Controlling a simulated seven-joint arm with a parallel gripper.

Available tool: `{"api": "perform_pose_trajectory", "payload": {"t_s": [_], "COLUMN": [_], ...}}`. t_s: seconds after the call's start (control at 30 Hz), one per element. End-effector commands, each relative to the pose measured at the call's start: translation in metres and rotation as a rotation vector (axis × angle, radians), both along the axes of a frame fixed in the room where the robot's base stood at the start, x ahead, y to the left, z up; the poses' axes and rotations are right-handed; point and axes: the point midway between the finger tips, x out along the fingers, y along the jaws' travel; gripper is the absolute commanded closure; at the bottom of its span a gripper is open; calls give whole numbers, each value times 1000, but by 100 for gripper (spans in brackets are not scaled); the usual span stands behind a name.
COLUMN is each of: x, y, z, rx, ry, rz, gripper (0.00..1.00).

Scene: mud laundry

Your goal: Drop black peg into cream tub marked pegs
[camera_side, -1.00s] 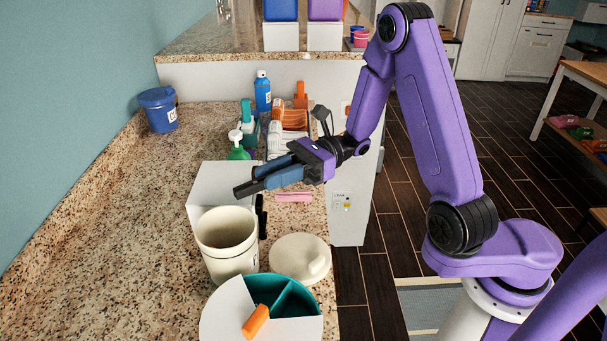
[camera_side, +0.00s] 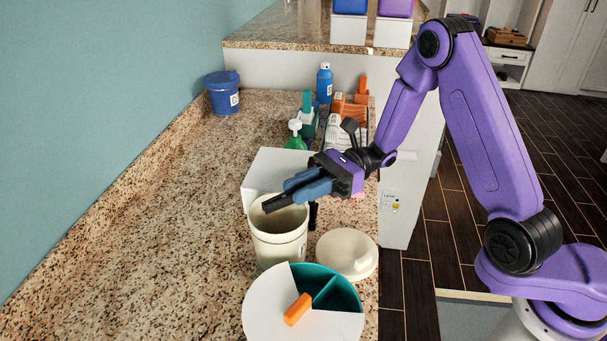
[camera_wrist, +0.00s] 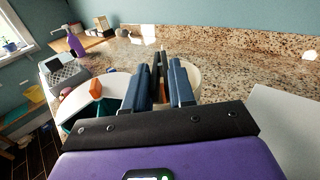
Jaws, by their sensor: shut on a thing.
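The cream tub (camera_side: 279,250) stands open on the speckled counter; writing on it is too small to read. My gripper (camera_side: 290,192) is shut on the black peg (camera_side: 277,203), which sticks out past the blue fingertips. The peg's end appears over the tub's mouth in the side view. In the wrist view the peg (camera_wrist: 158,72) lies between the two fingers (camera_wrist: 158,88), with the tub's pale rim (camera_wrist: 192,74) around and behind them. The tub's inside is mostly hidden.
A cream lid (camera_side: 346,252) lies right of the tub. In front is a round white and teal divided container (camera_side: 258,315) with an orange piece (camera_side: 297,309) on it. A white box (camera_side: 262,170) stands behind the tub. The counter at left is clear.

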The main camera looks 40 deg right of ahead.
Motion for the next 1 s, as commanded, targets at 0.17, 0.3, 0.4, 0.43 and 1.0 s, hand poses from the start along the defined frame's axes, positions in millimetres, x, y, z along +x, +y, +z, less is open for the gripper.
{"api": "perform_pose_trajectory", "payload": {"t_s": [0.17,0.3,0.4,0.43,1.0], "x": [0,0,0,0,0], "y": [0,0,0,0,-7], "z": [-11,-13,-13,-13,-13], "rx": [0,0,0,-1,0], "ry": [0,0,0,0,0], "rz": [0,1,1,1,-1], "gripper": [100,100,100,100,46]}}
